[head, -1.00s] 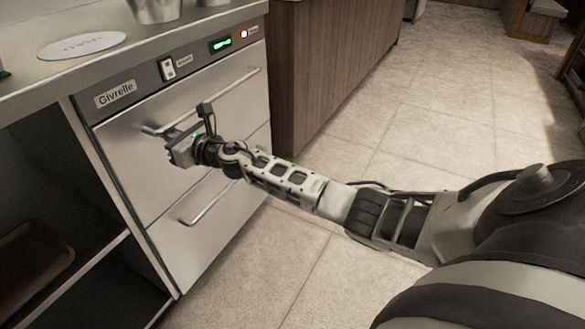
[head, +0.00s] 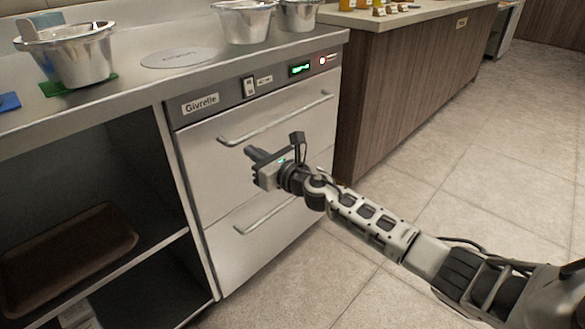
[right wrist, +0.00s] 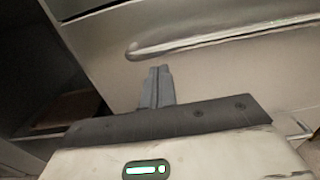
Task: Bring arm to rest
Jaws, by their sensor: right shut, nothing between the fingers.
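My right gripper (head: 254,154) reaches in from the right in the head view, in front of the steel drawer unit labelled Givrelle. Its fingers are together and empty; they also show closed in the right wrist view (right wrist: 157,86). The upper drawer handle (head: 275,120) lies just above and behind the fingers in the head view. In the right wrist view the handle (right wrist: 200,42) stands beyond the fingertips, with a visible gap in the picture. Both drawers look closed. My left gripper is not in view.
A steel counter (head: 130,85) runs above the drawers, with metal pans (head: 75,58) and a pale round disc (head: 178,58) on it. An open shelf with a brown tray (head: 68,255) is at left. A wood-panelled counter (head: 410,80) stands behind. The tiled floor at right is clear.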

